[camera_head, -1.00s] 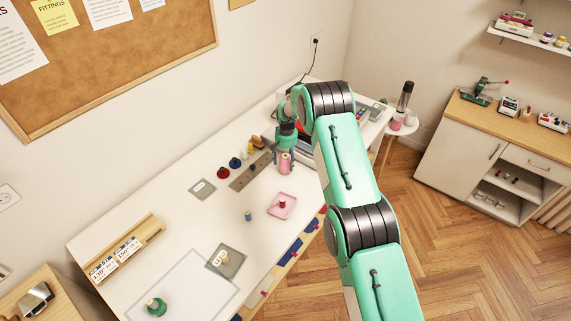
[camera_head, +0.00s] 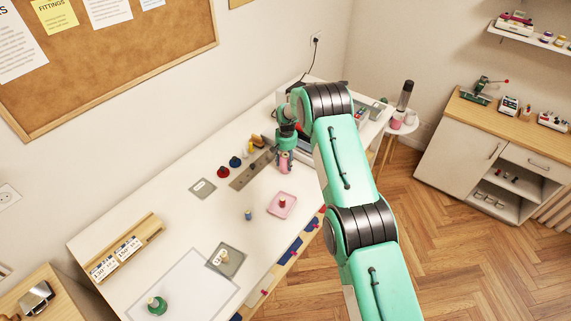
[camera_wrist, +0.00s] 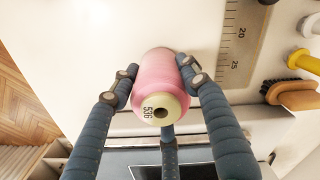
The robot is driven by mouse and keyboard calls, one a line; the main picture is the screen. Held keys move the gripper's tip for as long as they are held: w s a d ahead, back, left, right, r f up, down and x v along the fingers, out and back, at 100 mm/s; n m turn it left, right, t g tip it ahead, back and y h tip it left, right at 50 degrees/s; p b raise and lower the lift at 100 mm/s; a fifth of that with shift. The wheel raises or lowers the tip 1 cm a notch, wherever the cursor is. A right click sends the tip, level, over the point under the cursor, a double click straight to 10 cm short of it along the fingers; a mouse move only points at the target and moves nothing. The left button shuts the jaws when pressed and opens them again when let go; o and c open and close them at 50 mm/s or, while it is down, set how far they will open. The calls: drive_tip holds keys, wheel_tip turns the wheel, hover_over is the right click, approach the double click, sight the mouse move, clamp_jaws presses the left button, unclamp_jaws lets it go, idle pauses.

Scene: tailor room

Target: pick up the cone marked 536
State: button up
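The pink thread cone marked 536 (camera_wrist: 163,85) is in the middle of the wrist view, its pale top with the number facing my camera. My gripper (camera_wrist: 162,75) has its dark fingers on both sides of the cone, their tips against its pink sides, with a third finger below. The gripper looks shut on the cone. In the head view the pink cone (camera_head: 285,161) is under my gripper (camera_head: 287,148) near the table's far end. Whether its base touches the table is hard to tell.
A ruler (camera_wrist: 236,45) lies beside the cone, with a wooden brush (camera_wrist: 285,97) and a yellow-topped item (camera_wrist: 303,62) further right. Dark and red cones (camera_head: 235,162) stand left.

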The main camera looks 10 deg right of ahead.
sight(286, 157)
drive_tip(key=c, duration=0.3)
drive_tip(key=shift+r, duration=0.15)
drive_tip(key=shift+c, duration=0.2)
drive_tip(key=shift+r+b, duration=0.35)
drive_tip(key=shift+r, duration=0.7)
drive_tip(key=shift+s+d+r, duration=0.1)
drive_tip(key=shift+s+r, duration=0.55)
drive_tip(key=shift+s, duration=0.15)
drive_tip(key=s+d+r+b, duration=0.1)
drive_tip(key=s+b, duration=0.1)
drive_tip(key=s, duration=1.2)
drive_tip(key=shift+s+r, duration=0.15)
